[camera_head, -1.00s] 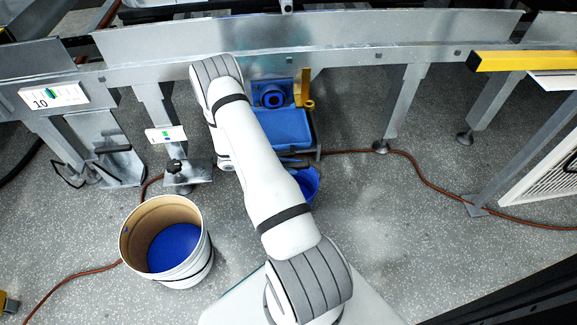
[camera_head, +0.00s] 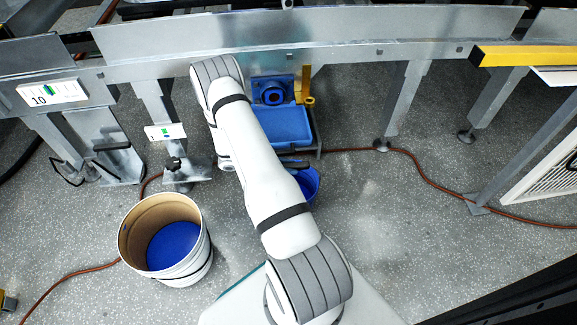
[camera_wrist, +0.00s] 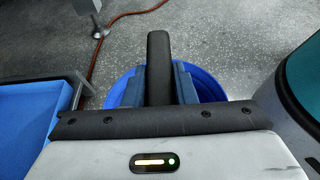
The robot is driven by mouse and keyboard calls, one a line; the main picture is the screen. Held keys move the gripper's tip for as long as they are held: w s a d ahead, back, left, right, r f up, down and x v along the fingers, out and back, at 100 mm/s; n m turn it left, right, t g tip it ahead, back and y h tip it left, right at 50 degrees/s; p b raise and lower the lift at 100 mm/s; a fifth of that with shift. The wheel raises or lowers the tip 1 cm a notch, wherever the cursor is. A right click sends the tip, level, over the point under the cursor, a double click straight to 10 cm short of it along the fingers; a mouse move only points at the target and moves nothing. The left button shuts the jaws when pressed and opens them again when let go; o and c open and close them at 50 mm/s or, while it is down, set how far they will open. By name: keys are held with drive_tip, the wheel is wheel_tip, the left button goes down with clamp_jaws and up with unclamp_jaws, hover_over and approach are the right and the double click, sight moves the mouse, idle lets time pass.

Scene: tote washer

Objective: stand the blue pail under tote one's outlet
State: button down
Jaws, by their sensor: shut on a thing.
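The blue pail (camera_head: 308,182) is beside my arm in the head view, partly hidden by it. In the wrist view its blue rim (camera_wrist: 207,82) shows behind and around my gripper (camera_wrist: 158,82). The two fingers are shut on the pail's dark handle grip (camera_wrist: 158,50). Whether the pail touches the floor cannot be told. A blue outlet fitting (camera_head: 271,92) with a yellow lever (camera_head: 307,88) sits under the metal trough, beyond the pail. No readable number shows on it, so I cannot tell if it is tote one's.
A blue tray (camera_head: 285,126) lies between outlet and pail; it also shows in the wrist view (camera_wrist: 28,112). A white drum (camera_head: 185,268) with a blue inside stands at left. Metal legs (camera_head: 408,98) and an orange hose (camera_head: 420,180) border open floor at right.

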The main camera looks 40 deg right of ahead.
idle(0.6)
drive_tip(key=shift+f+b, duration=0.5)
drive_tip(key=shift+f, duration=0.3)
idle(0.4)
unclamp_jaws()
idle(0.8)
idle(0.3)
drive_tip(key=shift+w+a+b, duration=0.3)
drive_tip(key=shift+w+a, duration=0.5)
drive_tip(key=shift+a, duration=0.5)
drive_tip(key=shift+w+a+b, duration=0.25)
drive_tip(key=shift+w+a, duration=0.55)
drive_tip(key=shift+a, duration=0.45)
drive_tip(key=shift+w+a+b, duration=0.3)
drive_tip(key=shift+w+a, duration=0.5)
drive_tip(key=shift+a, duration=0.5)
